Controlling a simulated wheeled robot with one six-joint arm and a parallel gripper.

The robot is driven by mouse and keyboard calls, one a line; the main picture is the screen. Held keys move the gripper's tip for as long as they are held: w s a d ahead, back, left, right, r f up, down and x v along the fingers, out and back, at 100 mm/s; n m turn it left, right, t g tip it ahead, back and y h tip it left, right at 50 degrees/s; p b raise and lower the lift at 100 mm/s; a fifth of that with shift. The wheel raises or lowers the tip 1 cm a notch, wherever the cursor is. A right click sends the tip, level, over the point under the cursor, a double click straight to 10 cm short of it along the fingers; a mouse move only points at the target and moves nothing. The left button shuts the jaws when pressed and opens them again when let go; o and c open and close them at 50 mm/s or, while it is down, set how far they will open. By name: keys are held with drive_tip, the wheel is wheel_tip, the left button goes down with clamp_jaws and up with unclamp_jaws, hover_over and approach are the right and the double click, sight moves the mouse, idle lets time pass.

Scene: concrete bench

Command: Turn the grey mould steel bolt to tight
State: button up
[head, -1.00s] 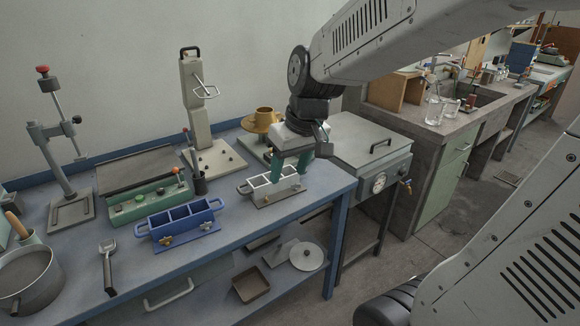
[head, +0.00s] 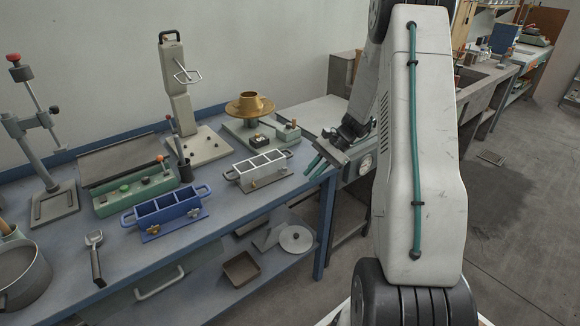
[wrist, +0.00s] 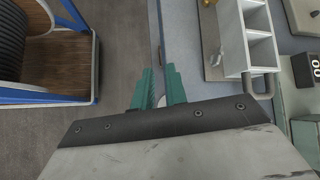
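My gripper (head: 313,166) is to the right of the mould, by the bench's right end, and touches nothing. Its green fingers (wrist: 162,72) are apart and empty in the wrist view. How far the bolt is turned cannot be told.
A blue mould (head: 128,219) with brass bolts stands left of the grey one. A brass flow table (head: 250,104) and a small box device (head: 288,132) are behind it. A lower shelf holds a tray (head: 241,270) and a disc (head: 296,239). Floor is clear at right.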

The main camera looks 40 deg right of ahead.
sight(290, 173)
drive_tip(key=w+d+f+m, duration=0.1)
drive_tip(key=w+d+m+t+y, duration=0.1)
drive_tip(key=d+f+m+t+y, duration=0.1)
drive_tip(key=m, duration=0.1)
drive_tip(key=shift+w+d+f, duration=0.3)
drive_tip(key=shift+w, duration=0.1)
drive_tip(key=w+r+m, duration=0.1)
drive_tip(key=w+d+r+m+t+y, duration=0.1)
drive_tip(key=w+r, duration=0.1)
drive_tip(key=shift+w+m, duration=0.25)
drive_tip(key=shift+m, duration=0.15)
drive_tip(key=shift+a+r+m+t, duration=0.25)
drive_tip(key=shift+m+t, duration=0.05)
drive_tip(key=shift+a+f, duration=0.1)
drive_tip(key=shift+a, duration=0.05)
drive_tip(key=x, duration=0.7)
drive_tip(key=shift+a, duration=0.2)
clamp_jaws()
